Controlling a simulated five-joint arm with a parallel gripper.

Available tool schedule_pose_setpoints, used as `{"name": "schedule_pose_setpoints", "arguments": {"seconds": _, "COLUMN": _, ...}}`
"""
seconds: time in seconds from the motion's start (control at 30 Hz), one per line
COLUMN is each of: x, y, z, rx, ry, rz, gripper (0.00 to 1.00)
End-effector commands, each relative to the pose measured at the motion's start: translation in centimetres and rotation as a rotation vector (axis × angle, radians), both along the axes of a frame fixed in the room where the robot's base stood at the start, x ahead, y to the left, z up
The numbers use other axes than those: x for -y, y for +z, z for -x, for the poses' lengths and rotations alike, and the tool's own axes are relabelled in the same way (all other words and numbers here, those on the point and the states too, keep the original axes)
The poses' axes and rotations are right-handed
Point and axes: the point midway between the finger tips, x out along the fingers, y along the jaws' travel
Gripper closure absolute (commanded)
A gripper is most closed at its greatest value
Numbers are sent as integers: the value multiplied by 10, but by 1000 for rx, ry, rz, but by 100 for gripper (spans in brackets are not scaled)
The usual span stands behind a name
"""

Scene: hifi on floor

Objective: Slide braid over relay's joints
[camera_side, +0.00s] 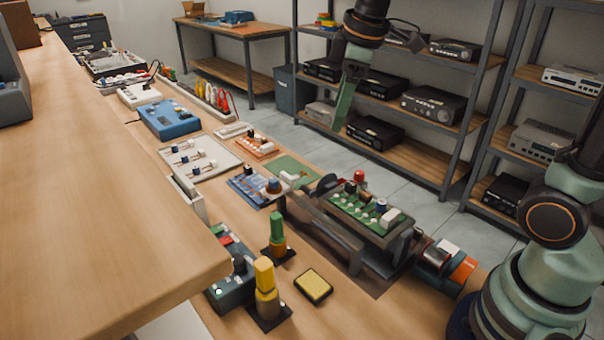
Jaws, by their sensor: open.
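A green circuit board (352,213) is held at a slight tilt in a dark metal holder (345,250). Its parts include a white block (390,218), a dark blue capacitor and several small white pieces. The white block may be the relay; I cannot tell for sure. The solder joints are too small to make out. I cannot pick out the braid with certainty. My gripper (345,100) hangs high above and behind the board, in front of the shelves. Its green fingers point down, are open and touch nothing.
A yellow sponge (313,286) lies in front of the board. A raised wooden shelf (110,220) borders the left.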

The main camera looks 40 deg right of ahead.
Motion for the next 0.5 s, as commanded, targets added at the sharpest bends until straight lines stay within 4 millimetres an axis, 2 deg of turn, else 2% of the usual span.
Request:
{"name": "schedule_pose_setpoints", "arguments": {"seconds": 0.03, "x": -3, "y": -2, "z": -12, "rx": -25, "ry": 62, "rz": 16, "gripper": 15}}
{"name": "schedule_pose_setpoints", "arguments": {"seconds": 0.2, "x": -12, "y": -12, "z": -47, "rx": -96, "ry": 294, "rz": 66, "gripper": 15}}
{"name": "schedule_pose_setpoints", "arguments": {"seconds": 0.5, "x": -28, "y": -44, "z": -98, "rx": -204, "ry": 681, "rz": 115, "gripper": 15}}
